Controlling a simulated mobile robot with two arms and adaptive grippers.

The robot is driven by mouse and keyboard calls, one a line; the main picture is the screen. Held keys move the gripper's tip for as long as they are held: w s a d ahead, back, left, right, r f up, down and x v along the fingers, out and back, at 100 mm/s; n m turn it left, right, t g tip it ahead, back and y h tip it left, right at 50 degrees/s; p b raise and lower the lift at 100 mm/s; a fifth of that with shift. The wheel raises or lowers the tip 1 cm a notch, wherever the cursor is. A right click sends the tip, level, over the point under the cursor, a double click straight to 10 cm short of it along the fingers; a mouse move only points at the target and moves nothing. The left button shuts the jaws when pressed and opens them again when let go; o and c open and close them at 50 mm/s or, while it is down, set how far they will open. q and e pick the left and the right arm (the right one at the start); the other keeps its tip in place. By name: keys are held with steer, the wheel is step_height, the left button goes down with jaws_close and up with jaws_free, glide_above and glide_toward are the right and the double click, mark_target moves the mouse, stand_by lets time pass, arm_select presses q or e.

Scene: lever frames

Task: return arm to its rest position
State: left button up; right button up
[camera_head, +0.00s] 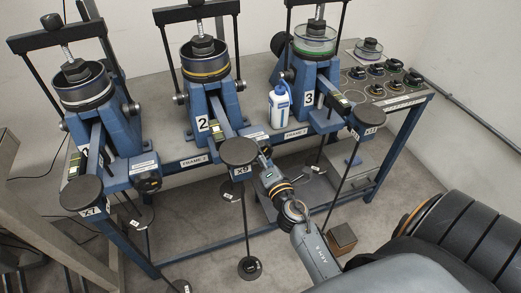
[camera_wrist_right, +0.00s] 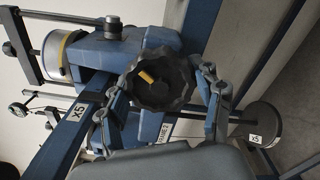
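My right arm (camera_head: 312,245) reaches from the lower right of the head view to the front of the middle lever frame (camera_head: 205,95), marked 2. My right gripper (camera_wrist_right: 163,80) has its fingers spread wide in the right wrist view. A black lobed handwheel (camera_wrist_right: 160,78) with a yellow mark sits between the fingers, near the fingertips. I cannot tell whether the fingers touch it. In the head view the gripper end is partly hidden beside the round black lever end (camera_head: 238,151). My left gripper is in neither view.
Lever frames 1 (camera_head: 88,100) and 3 (camera_head: 315,62) stand on either side. Round lever ends and hanging rods jut out from the bench front. A white bottle (camera_head: 280,107) stands between frames 2 and 3. Several dark knobs (camera_head: 377,70) are at the bench's right. A brown block (camera_head: 341,238) lies low beside my arm.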

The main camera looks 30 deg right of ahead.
steer(key=c, duration=0.7)
steer(key=shift+c, duration=1)
steer(key=m, duration=0.3)
steer(key=shift+m+p, duration=0.3)
steer(key=shift+p, duration=0.05)
steer(key=m, duration=0.4)
steer(key=shift+r+m+p, duration=0.1)
steer(key=shift+m+p, duration=0.2)
steer(key=shift+p, duration=0.05)
steer(key=o, duration=1.6)
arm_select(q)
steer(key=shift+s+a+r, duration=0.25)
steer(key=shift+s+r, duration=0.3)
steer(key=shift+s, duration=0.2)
arm_select(e)
steer(key=shift+o, duration=0.2)
